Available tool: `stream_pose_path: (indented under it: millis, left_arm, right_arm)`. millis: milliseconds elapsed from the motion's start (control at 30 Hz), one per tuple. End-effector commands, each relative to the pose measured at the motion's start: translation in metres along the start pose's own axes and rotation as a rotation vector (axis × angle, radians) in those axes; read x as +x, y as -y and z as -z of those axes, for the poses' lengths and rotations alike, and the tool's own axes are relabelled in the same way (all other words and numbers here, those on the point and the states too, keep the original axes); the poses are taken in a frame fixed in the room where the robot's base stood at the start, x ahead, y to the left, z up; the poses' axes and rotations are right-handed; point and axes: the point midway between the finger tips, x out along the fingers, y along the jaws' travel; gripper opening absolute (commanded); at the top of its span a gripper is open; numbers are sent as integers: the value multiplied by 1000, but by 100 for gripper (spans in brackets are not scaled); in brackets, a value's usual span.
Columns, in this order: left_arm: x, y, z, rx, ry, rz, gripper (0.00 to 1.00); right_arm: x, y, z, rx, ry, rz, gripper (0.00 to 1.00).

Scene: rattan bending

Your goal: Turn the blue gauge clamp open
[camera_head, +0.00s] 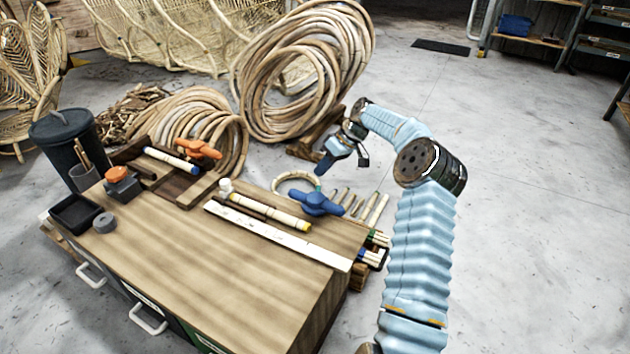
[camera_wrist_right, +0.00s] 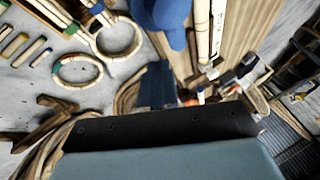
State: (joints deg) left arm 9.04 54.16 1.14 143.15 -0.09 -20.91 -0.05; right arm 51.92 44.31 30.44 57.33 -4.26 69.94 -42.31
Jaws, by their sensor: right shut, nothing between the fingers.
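The blue gauge clamp (camera_head: 318,203) sits near the far right corner of the wooden workbench, beside a rattan piece with a yellow end (camera_head: 270,212). In the right wrist view, a blurred blue shape at the top edge looks like the same clamp (camera_wrist_right: 165,14). My right gripper (camera_head: 324,168) is shut and empty, raised beyond the bench's far edge and above the clamp in the head view, apart from it. Its blue finger shows in the wrist view (camera_wrist_right: 157,85). My left gripper is not in view.
An orange clamp (camera_head: 198,149) stands at the bench's far left. A pale ruler strip (camera_head: 275,236) lies in front of the blue clamp. Rattan coils (camera_head: 300,75) stand behind the bench. The front of the bench top (camera_head: 190,275) is bare.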

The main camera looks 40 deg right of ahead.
Motion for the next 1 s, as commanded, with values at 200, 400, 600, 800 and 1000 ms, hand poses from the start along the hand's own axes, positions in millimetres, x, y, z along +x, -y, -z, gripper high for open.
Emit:
stream_pose_path:
  millis: [200,400,600,800,1000]
  left_arm:
    - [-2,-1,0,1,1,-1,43]
    - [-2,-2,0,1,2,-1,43]
    - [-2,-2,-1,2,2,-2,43]
    - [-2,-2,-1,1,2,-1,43]
    - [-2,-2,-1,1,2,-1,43]
  right_arm:
    - [-44,0,0,1,-1,-3,0]
    - [-61,0,0,0,1,-1,0]
    - [-64,0,0,0,1,-1,0]
    - [-64,0,0,0,1,0,0]
    - [-63,0,0,0,1,0,0]
